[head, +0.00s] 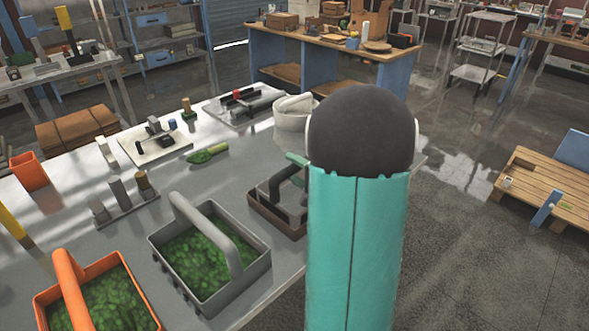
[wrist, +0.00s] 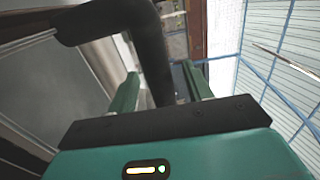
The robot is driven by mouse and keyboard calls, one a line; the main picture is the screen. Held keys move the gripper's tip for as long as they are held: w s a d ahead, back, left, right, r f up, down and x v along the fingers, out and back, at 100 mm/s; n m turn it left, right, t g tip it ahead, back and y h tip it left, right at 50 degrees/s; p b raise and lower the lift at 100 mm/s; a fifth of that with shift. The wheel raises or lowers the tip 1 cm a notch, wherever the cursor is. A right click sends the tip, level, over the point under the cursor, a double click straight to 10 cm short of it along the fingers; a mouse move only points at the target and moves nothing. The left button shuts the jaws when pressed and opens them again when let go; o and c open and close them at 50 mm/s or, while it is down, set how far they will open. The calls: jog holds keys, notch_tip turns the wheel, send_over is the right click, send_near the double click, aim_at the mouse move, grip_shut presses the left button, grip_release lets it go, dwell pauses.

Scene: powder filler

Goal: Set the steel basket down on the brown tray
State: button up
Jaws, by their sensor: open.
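The steel basket (head: 292,207) is grey with a dark upright handle and appears to sit within the rim of the brown tray (head: 262,222) at the table's right edge. My arm hides its right part. My gripper (head: 297,159) is at the top of the handle, with one teal finger showing. In the wrist view, the dark handle (wrist: 150,50) passes between the two open fingers (wrist: 160,75), with gaps visible on both sides. Whether the basket's base lies fully flat on the tray is hidden.
A grey basket (head: 232,250) and an orange basket (head: 112,270), both with green contents, stand left of the tray. A white round container (head: 293,112) stands behind. A green scoop (head: 207,153) and small fixtures lie on the table.

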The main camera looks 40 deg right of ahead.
jog(key=s, duration=1.3)
jog(key=shift+s+d, duration=0.35)
jog(key=shift+d, duration=0.05)
jog(key=shift+r, duration=0.1)
